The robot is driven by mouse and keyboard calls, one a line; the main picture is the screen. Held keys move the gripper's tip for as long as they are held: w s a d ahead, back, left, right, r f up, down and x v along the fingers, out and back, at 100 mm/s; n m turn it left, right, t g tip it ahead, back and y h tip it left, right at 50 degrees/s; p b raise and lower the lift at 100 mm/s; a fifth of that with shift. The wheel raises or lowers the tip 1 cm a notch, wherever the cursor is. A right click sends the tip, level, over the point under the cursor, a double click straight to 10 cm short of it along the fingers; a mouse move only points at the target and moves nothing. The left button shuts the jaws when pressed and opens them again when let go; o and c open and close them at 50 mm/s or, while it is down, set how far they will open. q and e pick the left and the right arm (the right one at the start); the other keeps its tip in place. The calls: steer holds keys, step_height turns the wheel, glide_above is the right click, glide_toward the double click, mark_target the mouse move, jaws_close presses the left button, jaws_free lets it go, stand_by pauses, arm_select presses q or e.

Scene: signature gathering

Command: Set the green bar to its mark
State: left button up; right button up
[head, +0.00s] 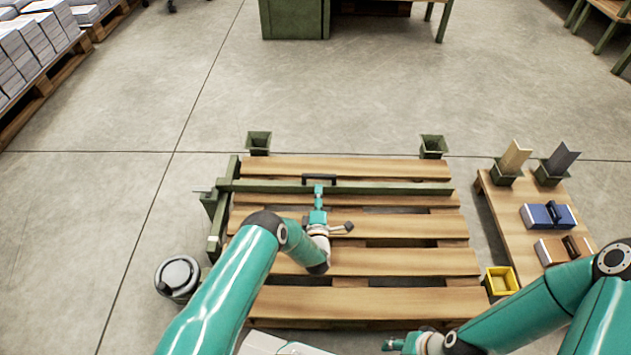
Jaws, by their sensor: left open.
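The green bar (400,188) lies across the slatted wooden pallet (400,262), near its far side. A black handle (319,177) stands on the bar. The bar's left end meets a green side rail (222,222) along the pallet's left edge. A small pale patch (213,243) shows on that rail; I cannot tell if it is the mark. My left gripper (319,189) is open at the bar, just on the near side of the handle. I cannot tell if it touches. My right gripper (392,345) is low at the bottom edge, away from the bar; its jaws are unclear.
Two green square cups (258,143) (433,146) stand beyond the pallet. A yellow bin (501,281) and a round grey canister (178,276) flank the pallet.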

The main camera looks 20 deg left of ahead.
mark_target(319, 178)
arm_select(q)
steer(key=b+x, duration=0.1)
steer(key=x, duration=0.2)
steer(key=b+x, duration=0.2)
steer(key=x, duration=0.1)
steer(key=shift+w+f, duration=0.15)
steer(key=shift+f, duration=0.1)
steer(key=shift+x, duration=0.8)
steer(key=shift+r, duration=0.2)
jaws_close()
